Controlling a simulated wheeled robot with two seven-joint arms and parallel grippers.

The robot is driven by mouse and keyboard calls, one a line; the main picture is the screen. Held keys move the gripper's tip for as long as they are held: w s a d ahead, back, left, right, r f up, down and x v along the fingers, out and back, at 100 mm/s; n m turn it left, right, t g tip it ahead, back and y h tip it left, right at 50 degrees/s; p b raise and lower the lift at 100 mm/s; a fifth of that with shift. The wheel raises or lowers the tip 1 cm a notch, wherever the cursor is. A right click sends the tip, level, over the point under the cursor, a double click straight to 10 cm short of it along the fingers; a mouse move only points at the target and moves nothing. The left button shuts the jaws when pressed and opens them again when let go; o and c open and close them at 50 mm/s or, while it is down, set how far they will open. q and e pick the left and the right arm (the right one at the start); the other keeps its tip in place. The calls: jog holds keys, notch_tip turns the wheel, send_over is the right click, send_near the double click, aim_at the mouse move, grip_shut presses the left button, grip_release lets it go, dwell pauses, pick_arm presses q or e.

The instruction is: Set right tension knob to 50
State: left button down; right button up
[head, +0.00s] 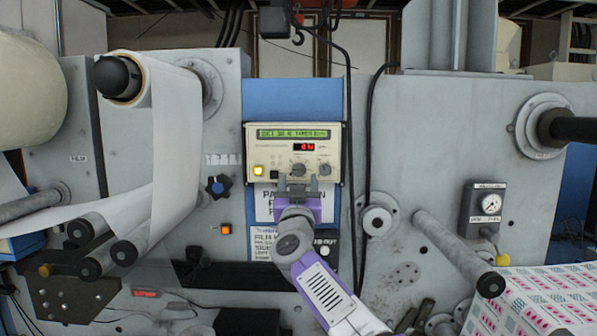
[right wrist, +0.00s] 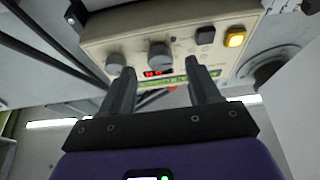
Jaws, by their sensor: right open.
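A cream control panel (head: 250,148) stands ahead of me, with a green text display (head: 293,134) and a small red readout (head: 304,147) whose digits I cannot read surely. Its right knob (head: 325,169) is beside a larger middle knob (head: 299,170). My right gripper (head: 298,181) is open and empty just below and in front of the middle knob. In the right wrist view the panel looks upside down; the right knob (right wrist: 116,62) is near the left fingertip, and the middle knob (right wrist: 160,55) lies between the open fingers (right wrist: 160,70). Contact is not visible. My left gripper is not in view.
A lit yellow button (head: 258,170) is at the panel's lower left. Black cables (head: 348,110) hang right of the panel. Rollers with white web (head: 177,130) fill the left.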

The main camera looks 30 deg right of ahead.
aim_at(297, 172)
jog(key=shift+p+x, duration=0.65)
jog(key=shift+x, duration=1)
jog(key=c, duration=1)
jog(key=shift+c, duration=0.2)
jog(key=shift+m, duration=0.5)
jog(key=m+g+h, duration=0.1)
jog(key=m, duration=0.2)
jog(key=m+g+h, duration=0.1)
jog(key=m+h, duration=0.1)
jog(key=m, duration=0.1)
jog(key=shift+w+a+r+m+g, duration=0.1)
jog(key=shift+w+a+m+g, duration=0.05)
jog(key=shift+m+g, duration=0.2)
jog(key=m+g, duration=0.1)
jog(key=m, duration=0.2)
jog(key=m+g+h, duration=0.1)
jog(key=m+g, duration=0.1)
jog(key=m, duration=0.2)
jog(key=shift+a+r, duration=0.15)
